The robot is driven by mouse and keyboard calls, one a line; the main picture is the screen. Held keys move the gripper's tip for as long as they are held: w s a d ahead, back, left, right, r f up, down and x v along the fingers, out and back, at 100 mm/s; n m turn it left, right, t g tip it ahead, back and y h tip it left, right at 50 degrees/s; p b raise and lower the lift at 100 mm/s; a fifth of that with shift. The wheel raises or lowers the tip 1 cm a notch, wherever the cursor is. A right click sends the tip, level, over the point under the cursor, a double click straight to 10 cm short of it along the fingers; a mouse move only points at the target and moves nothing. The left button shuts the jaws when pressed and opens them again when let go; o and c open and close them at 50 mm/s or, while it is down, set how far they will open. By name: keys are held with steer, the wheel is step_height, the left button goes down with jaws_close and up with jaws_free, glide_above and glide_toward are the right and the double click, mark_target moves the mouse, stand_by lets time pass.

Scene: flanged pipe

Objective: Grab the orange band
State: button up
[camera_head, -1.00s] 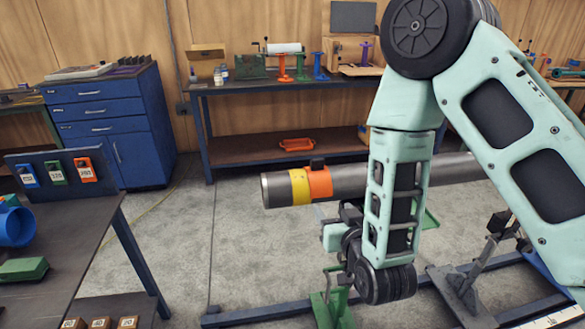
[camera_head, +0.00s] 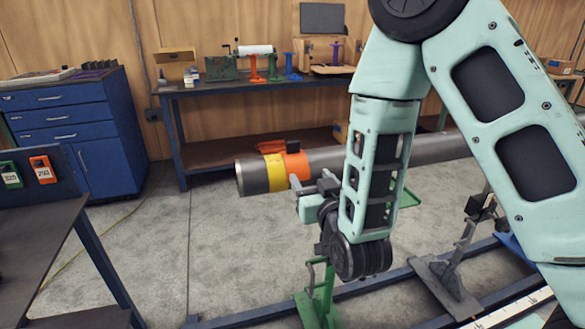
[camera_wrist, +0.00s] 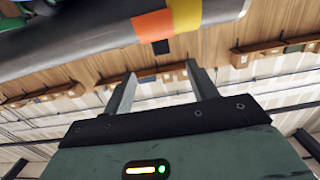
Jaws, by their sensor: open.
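The orange band (camera_head: 294,168) wraps the grey pipe (camera_head: 330,160) near its left open end, beside a yellow band (camera_head: 275,172). A small dark block sits on the orange band's top. In the wrist view the orange band (camera_wrist: 153,27) crosses the upper middle, with the yellow band at its right. My gripper (camera_head: 310,185) is just below and right of the orange band in the head view. Its jaws (camera_wrist: 163,88) are apart and empty, with the pipe across the picture above the fingertips. I cannot tell whether a finger touches the pipe.
A green stand (camera_head: 320,300) and a grey stand (camera_head: 447,285) stand on blue rails below. A dark table (camera_head: 40,240) is at left, with blue drawers (camera_head: 80,125) behind. A workbench (camera_head: 225,90) runs along the back wall. The floor left of the pipe end is clear.

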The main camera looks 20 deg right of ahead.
steer(key=p, duration=0.2)
glide_toward(294, 150)
steer(key=w, duration=0.5)
steer(key=shift+a+f, duration=0.1)
steer(key=shift+f, duration=0.05)
steer(key=shift+w+p, duration=0.95)
steer(key=shift+w, duration=2)
steer(key=c, duration=1.1)
